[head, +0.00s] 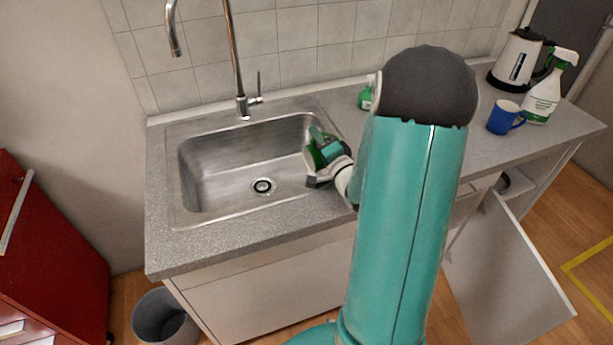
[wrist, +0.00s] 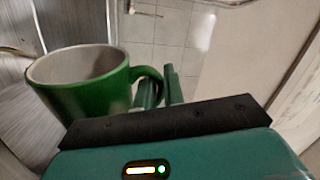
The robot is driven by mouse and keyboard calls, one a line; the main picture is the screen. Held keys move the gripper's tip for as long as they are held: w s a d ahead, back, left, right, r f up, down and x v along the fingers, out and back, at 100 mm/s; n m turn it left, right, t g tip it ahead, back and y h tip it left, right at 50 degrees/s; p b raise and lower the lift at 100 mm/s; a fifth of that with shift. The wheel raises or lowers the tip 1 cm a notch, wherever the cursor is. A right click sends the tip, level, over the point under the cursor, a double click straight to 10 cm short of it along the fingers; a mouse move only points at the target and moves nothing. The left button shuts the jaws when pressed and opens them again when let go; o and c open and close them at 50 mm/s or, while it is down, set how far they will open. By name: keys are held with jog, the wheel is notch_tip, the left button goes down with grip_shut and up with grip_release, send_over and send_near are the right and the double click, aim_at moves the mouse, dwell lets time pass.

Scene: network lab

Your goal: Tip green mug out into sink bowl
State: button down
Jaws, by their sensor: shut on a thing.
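The green mug (wrist: 85,105) fills the left of the wrist view, its pale inside partly showing through the open rim. Its handle is between the fingers of my gripper (wrist: 160,92), which is shut on it. In the head view my gripper (head: 322,165) is over the right side of the steel sink bowl (head: 215,165). The mug (head: 314,157) shows there only as a small green patch, mostly hidden by the gripper. I cannot tell how far the mug is tilted, or whether anything is in it. The bowl looks empty, with a round drain (head: 262,186).
A tall tap (head: 235,60) stands behind the bowl. A green object (head: 365,97) is partly hidden behind my arm. A blue mug (head: 505,117), spray bottle (head: 549,88) and kettle (head: 516,60) stand on the right counter. A cabinet door (head: 505,265) hangs open below.

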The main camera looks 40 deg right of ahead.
jog(key=shift+a+n+y, duration=0.8)
jog(key=shift+a+n, duration=2.9)
jog(key=shift+n, duration=0.8)
jog(key=d+m+h, duration=0.1)
jog(key=d+m, duration=0.4)
jog(key=m, duration=0.1)
jog(key=shift+d+m, duration=0.35)
jog(key=shift+m, duration=0.05)
jog(key=shift+w+d+f+m, duration=0.15)
jog(key=shift+d+m, duration=0.1)
jog(key=shift+m, duration=0.15)
